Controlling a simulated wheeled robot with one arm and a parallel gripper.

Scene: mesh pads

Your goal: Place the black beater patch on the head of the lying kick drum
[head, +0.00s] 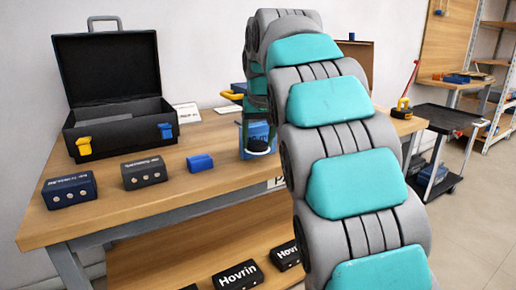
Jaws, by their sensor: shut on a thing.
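My gripper (258,140) points down over the right part of the wooden bench, partly hidden by my own arm. It is shut on a small dark round thing with a pale edge, which looks like the black beater patch (257,147). A blue shape (258,130) shows right at the gripper; I cannot tell what it is. I cannot make out the kick drum in the head view; my arm covers much of the bench's right side.
The wooden bench (190,190) bears an open black case (120,135), two dark boxes (69,190) (144,173) and a blue block (200,162). Several black boxes (237,275) lie on the lower shelf. A dark cart (446,118) stands at right.

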